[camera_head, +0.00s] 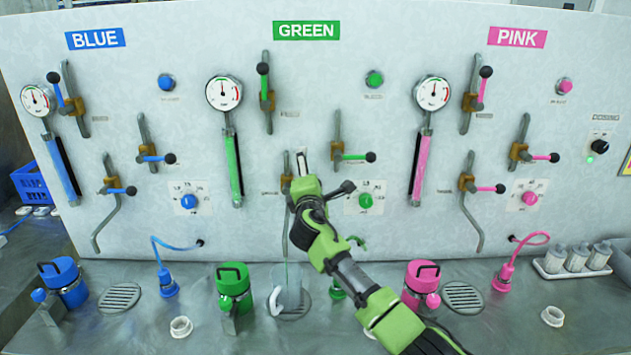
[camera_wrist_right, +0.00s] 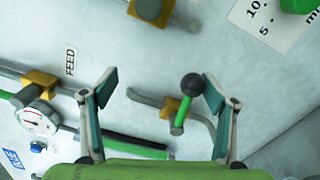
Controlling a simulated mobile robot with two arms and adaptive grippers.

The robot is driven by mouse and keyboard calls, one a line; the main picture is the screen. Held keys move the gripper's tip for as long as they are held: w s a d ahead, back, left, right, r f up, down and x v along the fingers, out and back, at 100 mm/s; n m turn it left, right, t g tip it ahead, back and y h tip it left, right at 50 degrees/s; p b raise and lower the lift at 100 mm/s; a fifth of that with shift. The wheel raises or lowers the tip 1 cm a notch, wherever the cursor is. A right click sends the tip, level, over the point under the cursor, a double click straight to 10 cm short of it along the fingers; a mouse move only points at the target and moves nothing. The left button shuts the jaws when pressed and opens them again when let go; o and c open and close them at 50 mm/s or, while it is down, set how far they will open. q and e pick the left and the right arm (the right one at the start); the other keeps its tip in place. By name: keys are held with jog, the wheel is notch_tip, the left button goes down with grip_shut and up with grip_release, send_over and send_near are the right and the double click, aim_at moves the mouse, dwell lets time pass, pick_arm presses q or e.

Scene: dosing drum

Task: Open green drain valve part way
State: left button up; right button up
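The green drain valve is low on the panel's middle section, largely hidden behind my right gripper in the head view. In the right wrist view its brass body (camera_wrist_right: 168,108), green lever (camera_wrist_right: 181,114) and black knob (camera_wrist_right: 193,84) show. The lever stands roughly crosswise to the curved outlet pipe (camera_wrist_right: 146,99). My right gripper (camera_wrist_right: 158,90) is open, its fingers on either side of the valve; the knob is close to the right finger, contact unclear. A clear beaker (camera_head: 291,290) stands below the outlet; a thin greenish line (camera_head: 286,265) shows above it. My left gripper is out of view.
The green gauge (camera_head: 223,93) and sight tube (camera_head: 234,168) are to the left. Another green-section lever (camera_head: 353,157) and dial (camera_head: 365,200) are close to the right. A green-lidded jar (camera_head: 233,285) stands beside the beaker.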

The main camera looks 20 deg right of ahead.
jog(key=shift+a+r, duration=0.2)
jog(key=shift+r, duration=0.1)
jog(key=shift+w+r, duration=0.1)
jog(key=shift+a+r+p, duration=0.35)
jog(key=shift+r, duration=0.1)
jog(key=shift+w+r, duration=0.1)
dwell(0.3)
jog(key=shift+a+r+p, duration=0.3)
jog(key=shift+a+r, duration=0.05)
jog(key=shift+r, duration=0.05)
jog(key=shift+w+r, duration=0.1)
jog(key=shift+r, duration=0.05)
jog(key=shift+a+r+p, duration=0.3)
jog(key=shift+r, duration=0.15)
jog(key=shift+f, duration=0.15)
